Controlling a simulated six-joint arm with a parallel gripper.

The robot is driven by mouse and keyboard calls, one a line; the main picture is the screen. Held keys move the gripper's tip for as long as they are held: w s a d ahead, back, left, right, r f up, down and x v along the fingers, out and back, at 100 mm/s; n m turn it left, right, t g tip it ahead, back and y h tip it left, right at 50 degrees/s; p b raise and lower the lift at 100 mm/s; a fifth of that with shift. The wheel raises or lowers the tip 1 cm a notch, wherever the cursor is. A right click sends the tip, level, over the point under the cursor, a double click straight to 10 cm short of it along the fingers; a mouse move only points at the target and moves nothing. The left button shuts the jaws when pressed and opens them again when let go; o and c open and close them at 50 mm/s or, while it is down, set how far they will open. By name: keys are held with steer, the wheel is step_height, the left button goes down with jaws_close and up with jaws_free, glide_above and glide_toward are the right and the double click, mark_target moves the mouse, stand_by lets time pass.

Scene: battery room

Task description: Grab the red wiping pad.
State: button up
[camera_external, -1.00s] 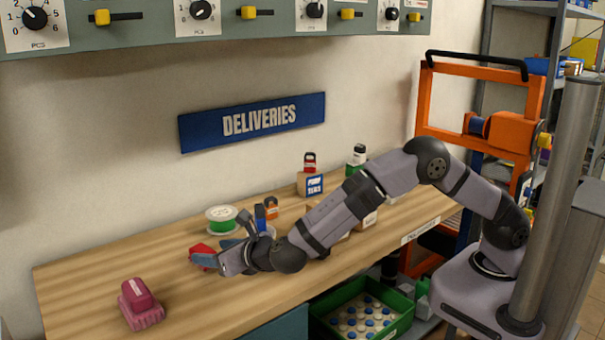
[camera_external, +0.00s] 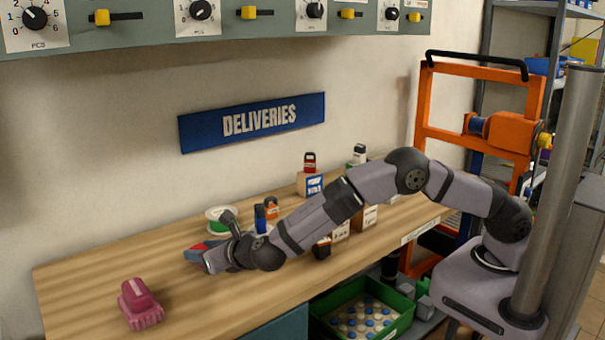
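A small red thing, which looks like the red wiping pad (camera_external: 194,250), lies near the left end of my arm, on the left half of the wooden bench. My gripper (camera_external: 203,252) is low over the bench, with its blue-grey fingers apart and red showing between them. The fingers and wrist cover part of the red thing. I cannot tell whether the fingers touch it or are closed on it.
A pink block-shaped thing (camera_external: 140,304) stands at the bench's front left, with clear wood around it. A spool with green (camera_external: 217,222) and blue and orange items stand close behind my wrist. Cartons (camera_external: 340,231) stand beside my forearm. A green crate (camera_external: 388,326) is below the bench.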

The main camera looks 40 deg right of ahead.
steer(key=c, duration=0.6)
steer(key=shift+o, duration=0.2)
steer(key=shift+r, duration=0.1)
